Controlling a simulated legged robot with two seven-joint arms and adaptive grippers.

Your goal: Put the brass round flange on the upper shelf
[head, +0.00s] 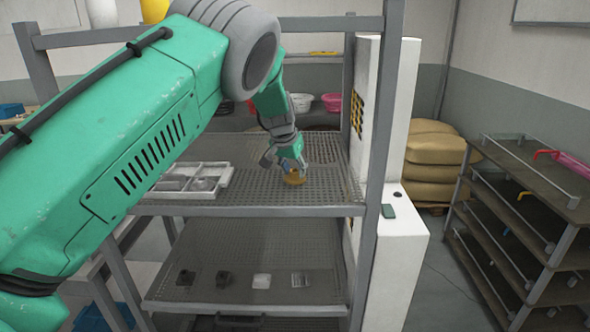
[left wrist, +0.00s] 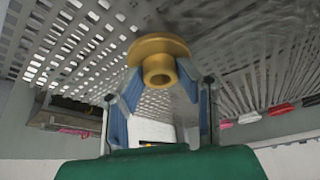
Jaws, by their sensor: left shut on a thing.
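The brass round flange (head: 294,178) is at my left gripper's fingertips, just over or touching the perforated upper shelf (head: 262,192); I cannot tell whether it touches. My left gripper (head: 284,163) is shut on the flange. In the left wrist view the flange (left wrist: 160,58) shows its round rim and hollow hub between the blue-padded fingers (left wrist: 158,95), with the shelf mesh (left wrist: 60,40) behind it. Part of the flange is hidden by the fingers in the head view. My right gripper is not in view.
A grey divided tray (head: 193,180) stands on the upper shelf to the left. Several small parts lie on the lower shelf (head: 235,300). A frame post (head: 378,170) and a white cabinet (head: 405,250) bound the right side. Shelf surface around the flange is clear.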

